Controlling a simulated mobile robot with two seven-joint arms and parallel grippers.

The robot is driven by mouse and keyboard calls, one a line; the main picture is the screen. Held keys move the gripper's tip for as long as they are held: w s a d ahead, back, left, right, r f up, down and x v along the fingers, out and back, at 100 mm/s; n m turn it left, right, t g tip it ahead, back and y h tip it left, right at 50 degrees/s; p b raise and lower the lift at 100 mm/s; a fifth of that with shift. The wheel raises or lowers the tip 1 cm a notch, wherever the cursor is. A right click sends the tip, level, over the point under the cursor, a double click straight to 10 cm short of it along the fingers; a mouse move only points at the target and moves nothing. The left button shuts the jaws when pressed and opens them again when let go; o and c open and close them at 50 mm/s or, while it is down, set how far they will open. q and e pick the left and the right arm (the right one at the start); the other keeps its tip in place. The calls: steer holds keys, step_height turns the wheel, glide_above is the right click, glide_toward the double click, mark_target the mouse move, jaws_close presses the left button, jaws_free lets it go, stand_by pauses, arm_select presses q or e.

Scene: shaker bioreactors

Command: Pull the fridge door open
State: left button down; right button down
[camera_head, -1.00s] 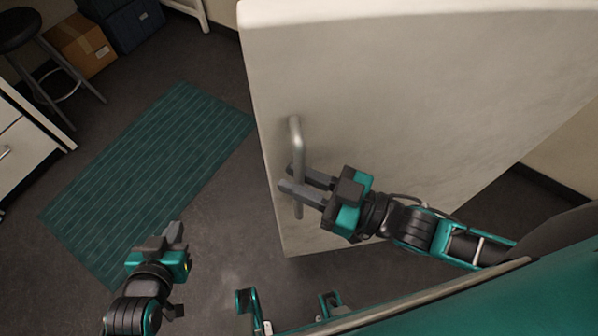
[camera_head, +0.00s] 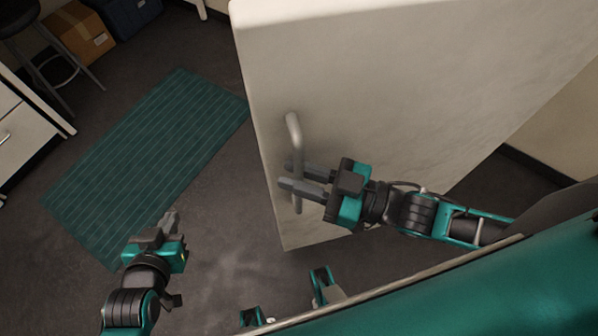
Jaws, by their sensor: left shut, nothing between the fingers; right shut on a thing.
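The fridge door (camera_head: 390,90) is a large off-white panel filling the upper right of the head view. Its grey bar handle (camera_head: 294,131) stands upright near the door's left edge. My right gripper (camera_head: 291,178) is shut on the lower part of the handle, one finger above the other across the bar. My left gripper (camera_head: 170,222) is shut and empty, low at the left over the floor, well apart from the door. The fridge body and the door's hinge side cannot be made out.
A green striped mat (camera_head: 150,160) lies on the dark floor at left. A white drawer cabinet (camera_head: 22,135), a stool (camera_head: 62,70), a cardboard box (camera_head: 80,36) and a dark blue box (camera_head: 124,12) stand beyond it.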

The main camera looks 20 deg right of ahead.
steer(key=c, duration=1.2)
jaws_free()
steer(key=v, duration=1.3)
steer(key=shift+p, duration=0.3)
